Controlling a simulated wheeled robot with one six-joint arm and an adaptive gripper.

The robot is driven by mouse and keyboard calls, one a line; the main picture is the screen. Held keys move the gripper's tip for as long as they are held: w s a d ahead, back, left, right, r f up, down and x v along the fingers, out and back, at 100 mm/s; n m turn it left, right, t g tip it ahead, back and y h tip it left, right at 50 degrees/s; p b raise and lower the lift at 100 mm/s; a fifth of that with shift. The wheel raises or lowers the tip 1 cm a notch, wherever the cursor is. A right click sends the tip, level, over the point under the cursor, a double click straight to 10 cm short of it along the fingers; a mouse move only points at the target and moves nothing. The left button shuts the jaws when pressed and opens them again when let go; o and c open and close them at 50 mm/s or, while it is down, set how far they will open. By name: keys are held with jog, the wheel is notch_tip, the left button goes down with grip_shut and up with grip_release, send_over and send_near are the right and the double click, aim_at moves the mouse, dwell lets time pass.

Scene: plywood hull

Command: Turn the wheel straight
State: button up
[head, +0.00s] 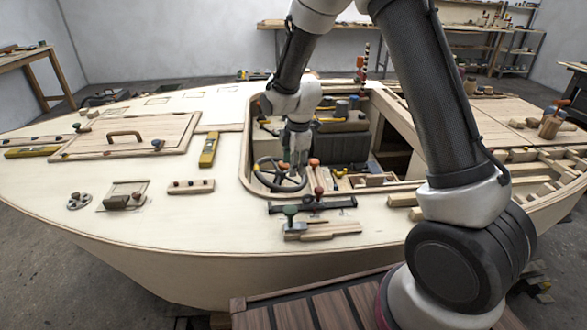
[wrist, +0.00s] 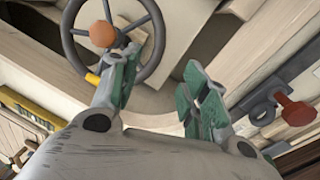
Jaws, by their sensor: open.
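The steering wheel (head: 257,174) is dark and spoked, set in the cockpit opening of the hull. In the wrist view the wheel (wrist: 158,48) is at the upper left, cut by the top edge. An orange knob (wrist: 103,34) sits on it, and a yellow piece (wrist: 92,78) shows at its lower rim. My gripper (head: 294,165) is above the wheel's right side in the head view. In the wrist view my gripper (wrist: 160,82) has its green-padded fingers apart, with nothing between them. The left finger overlaps the rim; I cannot tell whether they touch.
A lever with a red-orange knob (wrist: 298,110) stands right of my fingers. Near the cockpit's front edge are a dark bar (head: 325,205) and a wooden block with a green knob (head: 290,212). A yellow level (head: 209,149) lies on the left deck.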

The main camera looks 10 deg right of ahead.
aim_at(281, 174)
jog(key=shift+d+f, duration=0.15)
jog(key=c, duration=0.4)
jog(key=shift+w+d+f+h, duration=0.15)
jog(key=shift+w+d+f, duration=0.1)
jog(key=shift+w+f, duration=0.25)
jog(key=shift+w+d+f+h, duration=0.15)
jog(key=shift+w+d+f, duration=0.1)
jog(key=shift+w+f, duration=0.15)
grip_shut()
jog(key=w+d+r+m+h, duration=0.15)
jog(key=w+m, duration=0.25)
jog(key=m, duration=1)
jog(key=w+d+f+m+h, duration=0.15)
jog(key=w+m, duration=0.25)
jog(key=m, duration=1)
jog(key=shift+t, duration=0.3)
jog(key=x, duration=0.7)
jog(key=shift+w+d+f, duration=0.1)
jog(key=shift+w+f, duration=0.1)
jog(key=shift+w, duration=0.1)
jog(key=shift+s+a+f, duration=0.4)
jog(key=shift+s+a, duration=0.2)
jog(key=shift+a, duration=0.05)
jog(key=shift+s+a+f, duration=0.4)
jog(key=shift+s+a, duration=0.25)
